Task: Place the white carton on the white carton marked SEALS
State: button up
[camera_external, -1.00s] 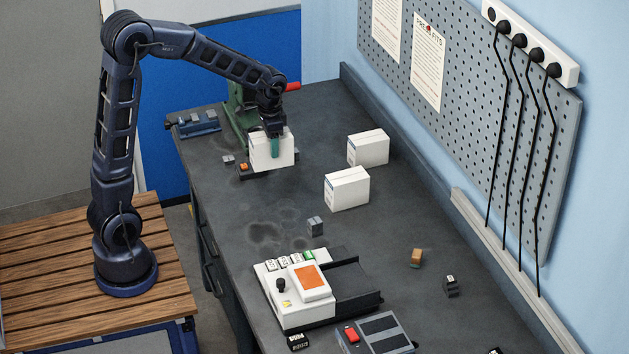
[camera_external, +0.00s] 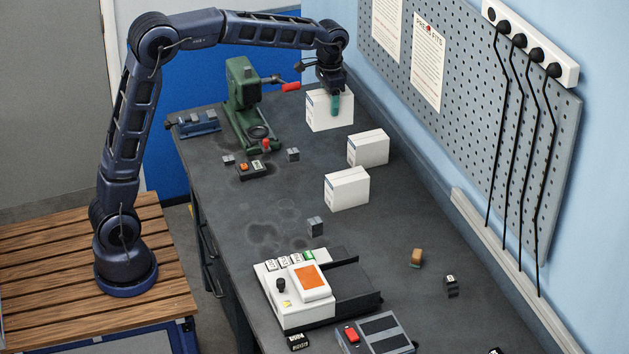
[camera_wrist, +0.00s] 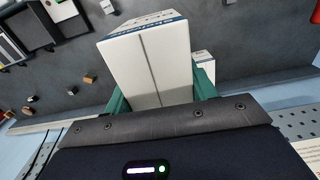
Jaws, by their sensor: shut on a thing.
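My gripper (camera_external: 336,104) is shut on a white carton (camera_external: 320,114) near the far end of the bench. The held carton is upright and looks a little above the bench top. In the wrist view the same carton (camera_wrist: 152,62) fills the middle between the green fingers. Two other white cartons stand on the bench: one farther back (camera_external: 368,149) and one nearer the camera (camera_external: 347,188). In the wrist view part of a white carton (camera_wrist: 204,66) shows behind the held one. I cannot read SEALS on either standing carton.
A green press (camera_external: 243,100) with a red handle stands left of my gripper. Small blocks lie about the dark bench (camera_external: 215,185). A white device with an orange screen (camera_external: 311,281) is at the front. The pegboard (camera_external: 470,110) and wall bound the right side.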

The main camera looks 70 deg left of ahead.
jog(key=w+d+r, duration=0.2)
jog(key=w+d, duration=0.1)
jog(key=w, duration=0.1)
send_over(348, 176)
notch_tip(348, 176, down, 19)
jog(key=shift+a+f, duration=0.1)
jog(key=shift+f, duration=0.1)
dwell(0.3)
jog(key=shift+f, duration=0.1)
jog(key=o, duration=1.1)
jog(key=shift+o, duration=0.2)
